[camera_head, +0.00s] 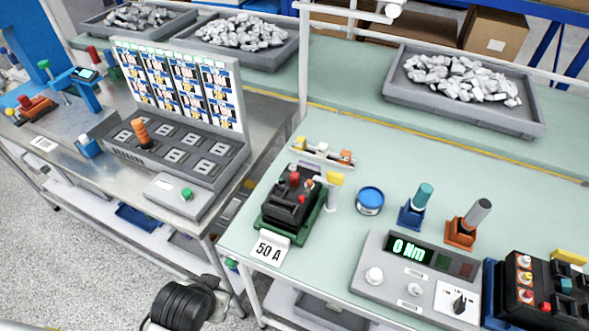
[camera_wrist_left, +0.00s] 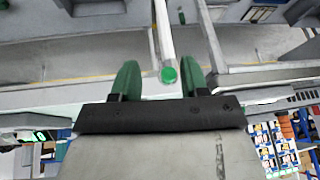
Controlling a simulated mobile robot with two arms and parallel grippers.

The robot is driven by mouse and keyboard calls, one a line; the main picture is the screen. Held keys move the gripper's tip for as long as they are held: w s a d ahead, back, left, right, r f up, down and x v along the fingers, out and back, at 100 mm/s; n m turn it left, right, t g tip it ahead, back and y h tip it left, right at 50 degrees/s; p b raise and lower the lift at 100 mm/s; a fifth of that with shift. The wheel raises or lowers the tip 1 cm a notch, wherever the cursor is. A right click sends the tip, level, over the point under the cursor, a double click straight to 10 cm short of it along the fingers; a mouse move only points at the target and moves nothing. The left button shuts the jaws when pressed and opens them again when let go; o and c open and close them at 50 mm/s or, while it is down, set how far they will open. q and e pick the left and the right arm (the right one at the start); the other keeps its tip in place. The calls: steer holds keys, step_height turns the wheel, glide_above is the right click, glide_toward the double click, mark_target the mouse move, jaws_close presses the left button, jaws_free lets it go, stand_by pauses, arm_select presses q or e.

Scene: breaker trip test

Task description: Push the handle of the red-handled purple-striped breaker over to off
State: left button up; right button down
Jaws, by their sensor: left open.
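Another black unit (camera_head: 540,290) with orange and red parts is at the right edge, partly cut off. My left gripper (camera_wrist_left: 157,75) is open and empty in the left wrist view, its green fingers apart over the floor and table legs, away from both units. Its fingers do not show in the head view. My right gripper is not in view.
A torque tester reading "0 Nm" (camera_head: 415,280) stands at the front of the green table. Behind it are a blue tin (camera_head: 369,200), a teal-handled tool (camera_head: 415,205) and a grey-handled tool (camera_head: 468,225). A grey panel (camera_head: 190,145) is on the left bench. A gap separates the tables.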

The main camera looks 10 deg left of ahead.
arm_select(q)
steer(key=w+d+r+m+t+h, duration=0.3)
steer(key=w+d+r+t, duration=0.4)
steer(key=w+r, duration=0.4)
steer(key=w+d+r+m+t+h, duration=0.35)
steer(key=w+d+r+t, duration=0.35)
steer(key=r, duration=0.7)
steer(key=d+r+m+g+h, duration=0.3)
steer(key=d+r+m+h, duration=0.4)
steer(key=d+m+h, duration=0.3)
steer(key=s+d+m+g+h, duration=0.3)
steer(key=d+m+g+h, duration=0.25)
steer(key=m+g, duration=0.75)
steer(key=m+g+y, duration=0.3)
steer(key=m+y, duration=0.5)
steer(key=y, duration=1.4)
glide_above(295, 175)
step_height(295, 175, down, 8)
steer(key=f, duration=0.1)
step_height(295, 175, down, 9)
steer(key=p, duration=0.3)
steer(key=shift+r, duration=0.15)
steer(key=shift+w+f, duration=0.1)
steer(key=shift+f, duration=0.65)
jaws_close()
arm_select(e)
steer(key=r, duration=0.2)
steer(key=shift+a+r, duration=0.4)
